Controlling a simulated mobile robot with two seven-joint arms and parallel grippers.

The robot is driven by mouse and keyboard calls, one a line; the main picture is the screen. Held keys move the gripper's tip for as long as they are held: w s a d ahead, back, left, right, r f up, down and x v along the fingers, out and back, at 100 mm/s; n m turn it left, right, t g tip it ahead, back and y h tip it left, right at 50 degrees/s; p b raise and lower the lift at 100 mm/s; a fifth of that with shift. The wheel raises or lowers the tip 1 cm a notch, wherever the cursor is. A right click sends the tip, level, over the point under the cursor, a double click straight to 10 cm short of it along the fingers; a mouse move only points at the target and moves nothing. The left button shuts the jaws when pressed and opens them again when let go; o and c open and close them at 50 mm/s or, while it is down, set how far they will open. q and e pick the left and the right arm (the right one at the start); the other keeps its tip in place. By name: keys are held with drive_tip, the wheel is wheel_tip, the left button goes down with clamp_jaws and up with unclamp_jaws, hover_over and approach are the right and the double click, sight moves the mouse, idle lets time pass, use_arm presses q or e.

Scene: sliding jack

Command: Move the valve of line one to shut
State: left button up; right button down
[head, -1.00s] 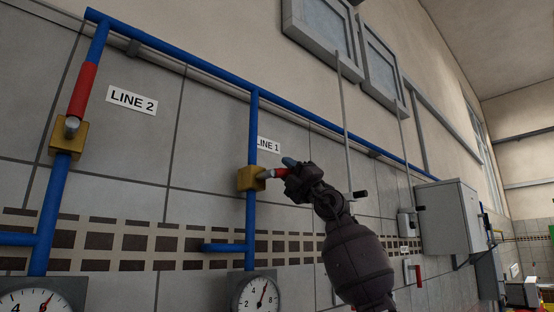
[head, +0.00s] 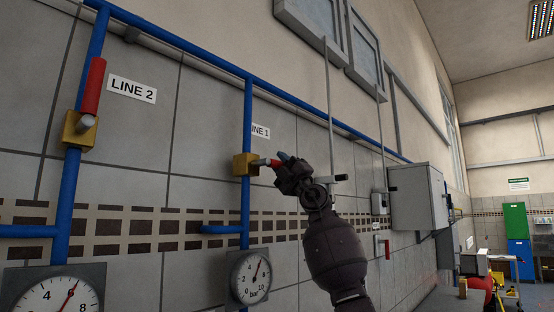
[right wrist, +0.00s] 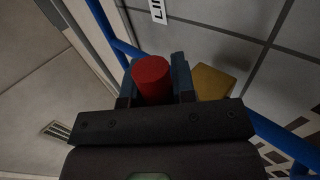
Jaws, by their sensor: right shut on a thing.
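The line one valve has a yellow body (head: 245,164) on the vertical blue pipe, beside the LINE 1 label (head: 260,131). Its red handle (head: 265,162) points sideways from the body, across the pipe, toward my right gripper. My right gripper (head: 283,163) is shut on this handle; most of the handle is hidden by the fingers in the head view. In the right wrist view the red handle (right wrist: 152,78) sits between the two fingers, with the yellow body (right wrist: 213,82) just to the right. My left gripper is not in view.
The line two valve (head: 79,130) at left has its red handle upright along its pipe, beside the LINE 2 label (head: 132,88). Gauges (head: 250,275) hang below. A grey wall cabinet (head: 417,197) stands farther right. Open floor shows at the lower right.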

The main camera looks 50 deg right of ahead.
drive_tip(key=shift+w+f, duration=0.1)
drive_tip(key=shift+f, duration=0.1)
idle(0.3)
drive_tip(key=c, duration=0.9)
unclamp_jaws()
drive_tip(key=shift+r, duration=0.1)
drive_tip(key=shift+c, duration=0.2)
drive_tip(key=b+v, duration=0.2)
drive_tip(key=v, duration=0.9)
